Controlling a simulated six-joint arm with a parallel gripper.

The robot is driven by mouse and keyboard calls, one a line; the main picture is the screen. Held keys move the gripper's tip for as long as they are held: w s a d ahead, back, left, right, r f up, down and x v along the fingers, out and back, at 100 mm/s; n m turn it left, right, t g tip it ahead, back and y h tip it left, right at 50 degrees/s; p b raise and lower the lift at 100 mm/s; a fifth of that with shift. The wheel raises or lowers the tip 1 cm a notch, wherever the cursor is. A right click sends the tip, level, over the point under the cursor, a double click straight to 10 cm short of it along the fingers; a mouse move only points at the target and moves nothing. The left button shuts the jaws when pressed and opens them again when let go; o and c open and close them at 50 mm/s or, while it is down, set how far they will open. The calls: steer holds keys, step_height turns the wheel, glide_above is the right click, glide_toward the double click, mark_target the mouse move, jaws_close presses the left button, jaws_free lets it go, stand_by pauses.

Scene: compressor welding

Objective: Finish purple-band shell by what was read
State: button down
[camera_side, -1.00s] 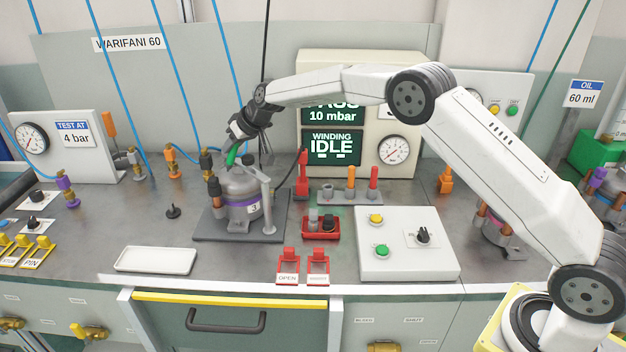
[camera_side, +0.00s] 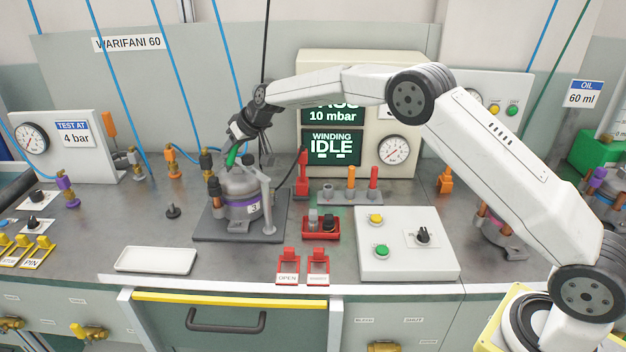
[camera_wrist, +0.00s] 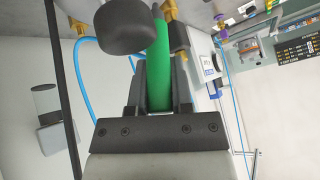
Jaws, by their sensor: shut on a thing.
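The purple-band shell (camera_side: 239,197) is a grey compressor with a purple band and a label "3". It stands upright on a dark plate (camera_side: 208,234) left of centre in the side view. My gripper (camera_side: 234,148) is above it, tilted downward, and shut on a green cylinder (camera_side: 231,157). In the wrist view the green cylinder (camera_wrist: 158,65) sits between the two dark fingers (camera_wrist: 158,85). Its lower end is close to the shell's top; I cannot tell whether they touch. A screen (camera_side: 333,147) reads "WINDING IDLE", with "10 mbar" above it.
A white tray (camera_side: 156,260) lies empty at the front left. Red OPEN switch (camera_side: 288,266) and its neighbour stand at the front edge. Hoses hang behind.

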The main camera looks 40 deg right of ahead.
steer(key=shift+d+f, duration=0.1)
steer(key=shift+f, duration=0.45)
stand_by(1.1)
steer(key=shift+r, duration=0.15)
steer(key=shift+r, duration=3.4)
steer(key=shift+s+d+f, duration=0.1)
steer(key=shift+s+d, duration=0.15)
steer(key=shift+d, duration=0.3)
steer(key=s+d+f+g+h, duration=0.1)
steer(key=s+d+f, duration=0.2)
steer(key=s+d, duration=0.6)
steer(key=s+d+f+g+h, duration=0.1)
steer(key=s+d+f, duration=0.3)
steer(key=s+d, duration=0.6)
steer(key=s+g, duration=0.1)
steer(key=s, duration=0.2)
steer(key=shift+s+n+h, duration=0.3)
steer(key=shift+s+h, duration=0.05)
steer(key=shift+h, duration=0.05)
